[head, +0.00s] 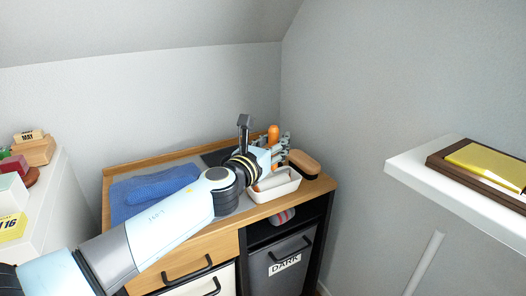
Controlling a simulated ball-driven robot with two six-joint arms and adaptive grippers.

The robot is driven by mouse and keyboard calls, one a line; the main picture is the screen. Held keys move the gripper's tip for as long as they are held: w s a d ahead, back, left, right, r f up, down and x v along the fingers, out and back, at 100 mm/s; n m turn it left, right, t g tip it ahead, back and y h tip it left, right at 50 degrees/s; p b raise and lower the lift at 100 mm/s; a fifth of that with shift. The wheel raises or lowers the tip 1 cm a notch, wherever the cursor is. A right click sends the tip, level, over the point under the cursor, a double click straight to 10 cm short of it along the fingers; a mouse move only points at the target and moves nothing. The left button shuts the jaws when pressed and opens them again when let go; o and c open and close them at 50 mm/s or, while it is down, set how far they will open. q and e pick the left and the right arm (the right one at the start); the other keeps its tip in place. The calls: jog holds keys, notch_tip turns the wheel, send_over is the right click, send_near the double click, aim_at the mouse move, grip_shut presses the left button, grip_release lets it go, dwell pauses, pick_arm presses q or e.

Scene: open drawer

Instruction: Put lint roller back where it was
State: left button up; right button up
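A white open tray (276,193) stands on the right part of the wooden cabinet top. A pale beige cylinder (272,181) lies in it; it looks like the lint roller's roll, but my gripper hides part of it. My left gripper (277,154) is over the tray, close above the cylinder, with light blue fingers. An upright orange piece (273,134) shows just behind the fingers; I cannot tell whether it is a handle or a separate thing. Whether the fingers are open or hold something is not clear. My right gripper is not in view.
A brown brush (304,162) lies right of the tray. A folded blue towel (155,188) lies at the left. Below are drawers and a dark "DARK" bin (284,265). A white shelf (412,168) juts in at the right, bearing a framed yellow block (488,166).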

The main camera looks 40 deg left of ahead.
pick_arm(q)
jog(key=s+d, duration=0.1)
jog(key=s, duration=1)
jog(key=shift+d+b, duration=0.35)
jog(key=shift+b, duration=0.1)
